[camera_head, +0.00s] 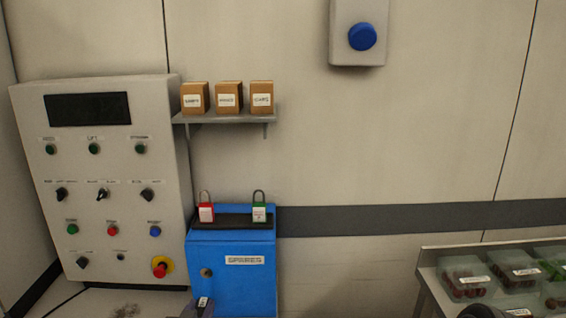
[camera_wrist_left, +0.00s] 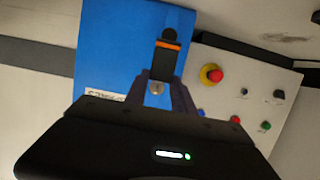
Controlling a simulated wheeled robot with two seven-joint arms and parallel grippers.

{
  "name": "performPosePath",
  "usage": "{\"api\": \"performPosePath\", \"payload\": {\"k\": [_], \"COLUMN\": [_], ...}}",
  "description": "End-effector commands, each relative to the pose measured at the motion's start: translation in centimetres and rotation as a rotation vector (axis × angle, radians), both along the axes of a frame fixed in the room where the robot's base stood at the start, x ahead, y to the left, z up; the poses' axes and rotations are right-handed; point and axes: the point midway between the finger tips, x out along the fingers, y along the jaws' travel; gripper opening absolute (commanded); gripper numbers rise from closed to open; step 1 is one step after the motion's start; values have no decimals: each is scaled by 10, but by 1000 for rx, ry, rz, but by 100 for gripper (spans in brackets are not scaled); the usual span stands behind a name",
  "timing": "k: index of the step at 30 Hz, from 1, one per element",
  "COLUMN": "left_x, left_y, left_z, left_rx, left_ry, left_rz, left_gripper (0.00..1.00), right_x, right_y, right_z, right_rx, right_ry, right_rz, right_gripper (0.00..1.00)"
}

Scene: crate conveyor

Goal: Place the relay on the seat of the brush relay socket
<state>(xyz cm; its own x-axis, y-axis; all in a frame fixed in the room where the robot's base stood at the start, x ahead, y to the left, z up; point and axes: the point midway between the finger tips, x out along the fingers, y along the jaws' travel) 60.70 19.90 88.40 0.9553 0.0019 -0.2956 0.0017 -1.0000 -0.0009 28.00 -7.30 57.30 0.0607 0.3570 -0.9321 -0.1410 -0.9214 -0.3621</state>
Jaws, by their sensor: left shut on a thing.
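My left gripper (camera_head: 201,306) shows only in part at the bottom edge of the head view, in front of the blue cabinet. In the left wrist view the left gripper (camera_wrist_left: 165,78) is shut on a small dark piece with an orange band, which I take for the relay (camera_wrist_left: 166,62). The relay sticks out beyond the fingertips, with the blue cabinet behind it. In the head view I cannot make out the relay clearly. I cannot make out the brush relay socket or its seat in either view. My right gripper is not seen.
The blue cabinet (camera_head: 232,284) has a red padlock (camera_head: 206,213) and a green padlock (camera_head: 259,214) on top. A control panel (camera_head: 100,215) stands left. A shelf (camera_head: 226,117) holds three boxes. Clear bins (camera_head: 466,289) sit on a table at the right.

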Motion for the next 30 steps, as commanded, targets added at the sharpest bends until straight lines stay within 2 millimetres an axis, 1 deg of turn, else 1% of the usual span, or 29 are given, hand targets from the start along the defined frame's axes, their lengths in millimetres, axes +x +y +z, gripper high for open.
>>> {"api": "performPosePath", "payload": {"k": [5,12,14,30], "left_x": [-4,-35,-39,-40], "left_y": [0,0,0,0], "left_z": [4,20,21,21], "left_rx": [1,1,1,-1], "left_ry": [-2,-3,-3,-2], "left_rz": [-1,-3,-1,-2], "left_gripper": [0,0,0,0], "right_x": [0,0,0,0], "right_y": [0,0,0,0], "right_z": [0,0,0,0], "right_rx": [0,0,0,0], "right_ry": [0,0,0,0], "right_rz": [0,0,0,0], "right_gripper": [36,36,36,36]}}
